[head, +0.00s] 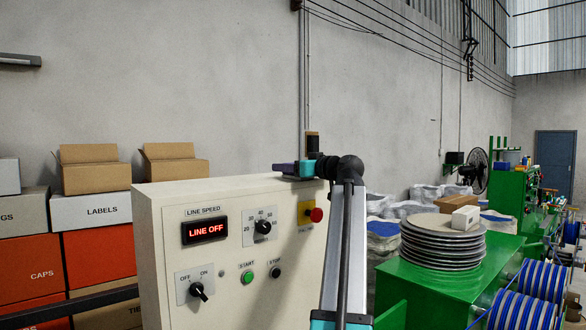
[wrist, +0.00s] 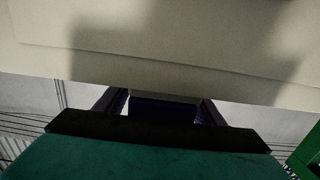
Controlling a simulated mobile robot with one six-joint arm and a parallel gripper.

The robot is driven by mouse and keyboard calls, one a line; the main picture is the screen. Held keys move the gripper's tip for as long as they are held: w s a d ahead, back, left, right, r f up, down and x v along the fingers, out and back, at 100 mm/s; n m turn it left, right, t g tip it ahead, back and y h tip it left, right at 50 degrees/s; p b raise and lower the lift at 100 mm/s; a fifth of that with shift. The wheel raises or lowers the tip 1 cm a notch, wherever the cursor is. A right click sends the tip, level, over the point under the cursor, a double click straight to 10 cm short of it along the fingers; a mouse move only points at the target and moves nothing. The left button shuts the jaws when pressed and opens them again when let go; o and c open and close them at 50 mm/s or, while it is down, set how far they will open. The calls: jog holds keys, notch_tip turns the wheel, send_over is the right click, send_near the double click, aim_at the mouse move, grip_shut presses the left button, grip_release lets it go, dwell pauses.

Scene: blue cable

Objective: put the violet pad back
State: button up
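The violet pad (head: 284,168) shows as a small dark violet piece at the tip of my gripper (head: 281,167), by the top right edge of the cream control cabinet (head: 177,238). In the wrist view, the violet pad (wrist: 163,110) looks dark and sits between the two fingers of my gripper (wrist: 163,98). The fingers look shut on its sides, with thin bright gaps nearer the palm. The cabinet (wrist: 180,35) fills the top of the wrist view. Whether the pad touches the cabinet cannot be told.
The cabinet front carries a "LINE OFF" display (head: 205,230), knobs, buttons and a red stop button (head: 316,215). Stacked bins and open cardboard boxes (head: 94,168) stand at left. A green bench (head: 425,285) with stacked plates (head: 443,245) stands at right.

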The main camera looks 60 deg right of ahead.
jog(key=shift+r, duration=0.2)
jog(key=shift+s+a+f, duration=0.1)
jog(key=shift+s+f, duration=0.1)
jog(key=shift+s, duration=0.05)
jog(key=b+v, duration=0.6)
jog(key=v, duration=0.5)
jog(key=shift+s+r, duration=0.2)
jog(key=shift+s, duration=0.05)
jog(key=shift+w+a, duration=0.1)
dwell(0.4)
